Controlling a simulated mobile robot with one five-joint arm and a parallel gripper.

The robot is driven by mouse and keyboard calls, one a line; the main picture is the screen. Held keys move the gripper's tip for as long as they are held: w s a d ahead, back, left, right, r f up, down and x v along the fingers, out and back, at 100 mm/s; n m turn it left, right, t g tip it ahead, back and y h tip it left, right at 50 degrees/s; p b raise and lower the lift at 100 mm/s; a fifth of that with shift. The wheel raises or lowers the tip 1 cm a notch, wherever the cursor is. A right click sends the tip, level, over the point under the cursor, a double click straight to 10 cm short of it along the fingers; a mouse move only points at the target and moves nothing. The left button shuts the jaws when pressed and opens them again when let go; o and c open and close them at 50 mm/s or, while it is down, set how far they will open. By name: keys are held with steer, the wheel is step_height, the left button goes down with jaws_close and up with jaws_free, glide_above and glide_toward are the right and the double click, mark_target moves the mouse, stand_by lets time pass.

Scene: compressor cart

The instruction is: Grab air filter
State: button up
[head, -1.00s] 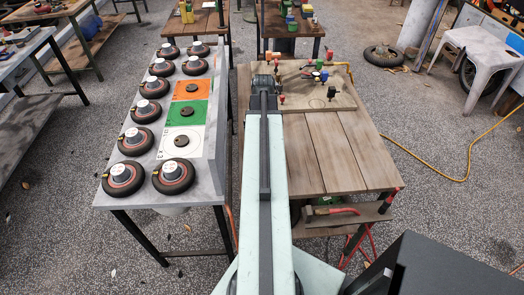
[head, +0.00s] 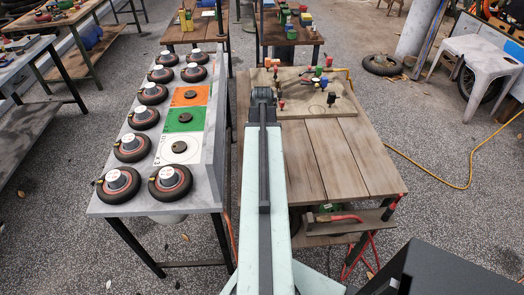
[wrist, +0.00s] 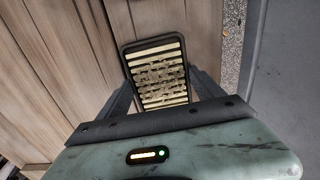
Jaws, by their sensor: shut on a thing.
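The air filter is a rectangular dark frame with pale cream pleats (wrist: 158,72). In the wrist view it stands between the two dark fingers of my gripper (wrist: 161,82), which are shut on its sides. Its far end is above or against brown wooden planks; I cannot tell whether it touches them. In the head view my gripper (head: 263,95) is at the end of my arm, over the far left part of the wooden table (head: 335,165). The filter cannot be made out there.
A board (head: 335,103) with coloured knobs lies at the wooden table's far end. A grey table (head: 205,200) on the left holds several black wheels and orange, green and white squares. A narrow gap separates the tables. The near wooden planks are clear.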

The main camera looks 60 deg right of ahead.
step_height(320, 180, up, 4)
steer(key=p, duration=0.4)
steer(key=shift+r, duration=0.1)
steer(key=s+d, duration=0.3)
steer(key=d, duration=0.1)
steer(key=s+d, duration=0.3)
steer(key=d, duration=0.1)
steer(key=s+d, duration=0.3)
steer(key=d, duration=0.1)
steer(key=shift+s+d+r+p, duration=0.3)
steer(key=shift+d+r+p, duration=0.05)
steer(key=shift+d+r, duration=0.05)
